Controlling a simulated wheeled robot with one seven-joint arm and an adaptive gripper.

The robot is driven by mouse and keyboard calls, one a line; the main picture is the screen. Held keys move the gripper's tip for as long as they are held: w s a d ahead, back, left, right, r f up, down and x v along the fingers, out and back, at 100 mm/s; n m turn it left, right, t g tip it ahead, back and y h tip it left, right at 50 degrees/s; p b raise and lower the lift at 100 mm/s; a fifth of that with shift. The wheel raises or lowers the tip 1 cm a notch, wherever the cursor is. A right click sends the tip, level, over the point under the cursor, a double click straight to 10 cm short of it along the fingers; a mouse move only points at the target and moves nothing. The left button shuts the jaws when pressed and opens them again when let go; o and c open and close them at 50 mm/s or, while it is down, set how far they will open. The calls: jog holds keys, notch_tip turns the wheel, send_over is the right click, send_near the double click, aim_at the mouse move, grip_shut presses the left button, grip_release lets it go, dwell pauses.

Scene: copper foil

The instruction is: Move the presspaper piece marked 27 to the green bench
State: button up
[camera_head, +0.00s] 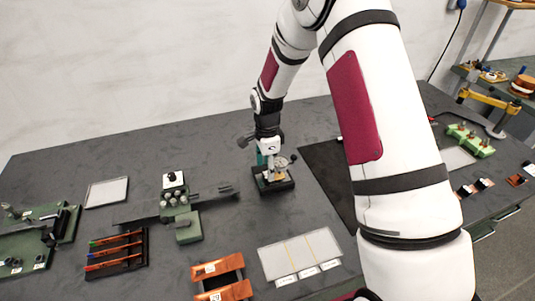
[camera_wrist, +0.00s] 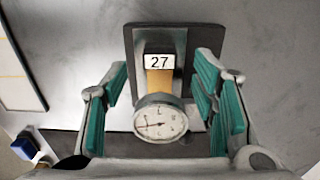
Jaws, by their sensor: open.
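The presspaper piece marked 27 (camera_wrist: 159,80) is a narrow tan strip with a white label. In the wrist view it lies on the dark base (camera_wrist: 196,42) of a dial gauge stand, and the round dial (camera_wrist: 160,118) hides its near part. My gripper (camera_wrist: 165,95) is open, with teal fingers left and right of the gauge and strip, not closed on either. In the head view my gripper (camera_head: 268,150) is over the gauge stand (camera_head: 274,183); the piece cannot be made out there. A green fixture (camera_head: 22,240) stands far left, another (camera_head: 470,140) far right; I cannot tell which is the green bench.
The dark table holds a grey-green clamp fixture (camera_head: 187,228), a rack of coloured rods (camera_head: 116,252), copper foil pieces (camera_head: 218,267) and a labelled pale tray (camera_head: 299,254). A black mat (camera_head: 328,175) lies right of the gauge.

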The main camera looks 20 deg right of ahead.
jog(key=shift+f, duration=1.45)
jog(key=c, duration=1.2)
jog(key=o, duration=0.6)
jog(key=shift+c, duration=0.2)
jog(key=c, duration=0.5)
jog(key=shift+r, duration=0.1)
jog(key=shift+a, duration=2.7)
jog(key=shift+r, duration=0.1)
